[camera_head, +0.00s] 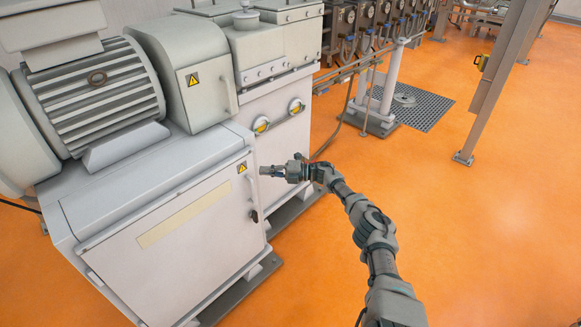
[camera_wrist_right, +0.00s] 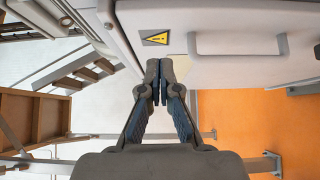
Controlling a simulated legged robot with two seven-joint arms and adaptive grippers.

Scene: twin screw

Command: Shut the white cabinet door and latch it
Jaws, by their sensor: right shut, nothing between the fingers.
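The white cabinet door (camera_head: 190,245) is on the front of the machine base in the head view. It has a pale label strip, a yellow warning sticker (camera_head: 242,167) and a handle (camera_head: 251,184). A dark latch (camera_head: 254,215) is below the handle. The door looks close to its frame; I cannot tell if a small gap remains. My right gripper (camera_head: 264,171) is shut and empty, just right of the door's upper right corner. In the right wrist view the shut fingertips (camera_wrist_right: 160,82) are beside the door's edge, near the sticker (camera_wrist_right: 155,39) and handle (camera_wrist_right: 240,44). My left gripper is out of view.
A large finned motor (camera_head: 95,90) sits on top of the cabinet. A grey post (camera_head: 485,90) and floor grating (camera_head: 415,105) are further right. The orange floor (camera_head: 480,220) is open on the right.

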